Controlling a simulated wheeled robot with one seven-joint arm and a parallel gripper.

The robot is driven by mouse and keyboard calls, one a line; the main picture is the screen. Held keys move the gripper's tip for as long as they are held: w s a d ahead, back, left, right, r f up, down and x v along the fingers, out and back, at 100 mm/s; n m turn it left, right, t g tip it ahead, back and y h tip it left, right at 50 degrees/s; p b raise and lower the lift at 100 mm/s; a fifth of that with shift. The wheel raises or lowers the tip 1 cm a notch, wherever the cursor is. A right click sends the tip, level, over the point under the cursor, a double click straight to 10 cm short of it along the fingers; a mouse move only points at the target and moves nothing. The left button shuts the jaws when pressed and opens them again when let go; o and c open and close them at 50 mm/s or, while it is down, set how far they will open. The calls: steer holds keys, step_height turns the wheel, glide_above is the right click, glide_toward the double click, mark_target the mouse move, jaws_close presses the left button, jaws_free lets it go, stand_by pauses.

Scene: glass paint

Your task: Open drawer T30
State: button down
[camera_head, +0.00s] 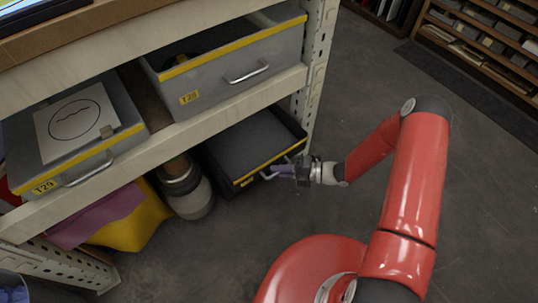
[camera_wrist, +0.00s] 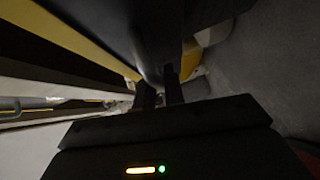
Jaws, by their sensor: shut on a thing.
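A dark drawer (camera_head: 226,165) with a yellow front strip sits on the lowest level of the shelf, below the drawer marked T28. Its label is too small to read, so I cannot confirm that it is T30. It stands out past the shelf board above, and its grey inside shows from above. My gripper (camera_head: 279,171) is at the front of this drawer and is shut on its handle (camera_head: 292,151).
Drawer T28 (camera_head: 225,88) is above, and drawer T29 (camera_head: 95,165) is at left with a paper on it. A grey canister (camera_head: 190,193) and yellow and purple cloth (camera_head: 125,222) stand left of the lower drawer. The floor (camera_head: 215,255) in front is clear.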

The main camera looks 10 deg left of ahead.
steer(key=s+d+p, duration=0.1)
steer(key=s+d, duration=0.8)
steer(key=d, duration=0.1)
steer(key=shift+d, duration=0.25)
steer(key=c, duration=1.8)
jaws_free()
steer(key=shift+o, duration=0.2)
steer(key=d+r, duration=0.1)
steer(key=d, duration=0.6)
steer(key=shift+w+d, duration=0.35)
steer(key=shift+w, duration=0.05)
